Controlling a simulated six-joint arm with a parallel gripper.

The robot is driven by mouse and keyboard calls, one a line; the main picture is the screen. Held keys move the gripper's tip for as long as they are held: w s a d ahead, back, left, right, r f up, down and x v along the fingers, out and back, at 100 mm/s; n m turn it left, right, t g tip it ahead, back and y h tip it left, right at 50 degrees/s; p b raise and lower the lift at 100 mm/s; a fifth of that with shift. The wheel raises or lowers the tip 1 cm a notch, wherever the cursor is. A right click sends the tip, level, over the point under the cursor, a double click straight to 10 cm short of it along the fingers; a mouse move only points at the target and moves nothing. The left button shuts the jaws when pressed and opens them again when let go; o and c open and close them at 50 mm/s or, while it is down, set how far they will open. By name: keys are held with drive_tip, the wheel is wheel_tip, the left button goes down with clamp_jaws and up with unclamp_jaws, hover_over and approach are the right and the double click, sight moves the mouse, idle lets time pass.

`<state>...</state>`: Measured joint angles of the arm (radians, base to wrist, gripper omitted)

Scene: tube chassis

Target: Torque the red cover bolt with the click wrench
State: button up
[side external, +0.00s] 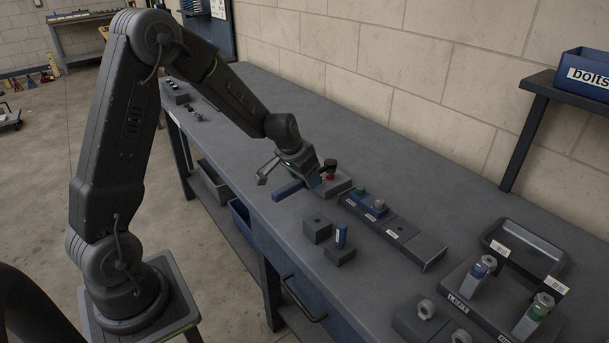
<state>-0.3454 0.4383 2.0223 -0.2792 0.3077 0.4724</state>
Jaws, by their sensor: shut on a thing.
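My gripper (298,178) is low over the bench. It is shut on a blue-handled tool, which appears to be the click wrench (287,191). The handle sticks out to the left below the jaws, and the jaws hide much of the rest. A red part, likely the red cover bolt (329,176), shows just right of the gripper at a grey block (339,187), with a dark round piece (330,164) behind it. I cannot tell whether the wrench touches the red part.
Grey blocks (317,229), one bearing an upright blue piece (341,235), stand right of the gripper. A fixture with green and blue parts (378,208) lies beyond. A rack (466,290) and a tray (525,249) are at the right.

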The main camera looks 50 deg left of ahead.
drive_tip(key=shift+f, duration=0.2)
drive_tip(key=shift+f, duration=0.7)
drive_tip(key=o, duration=1.4)
drive_tip(key=shift+c, duration=0.2)
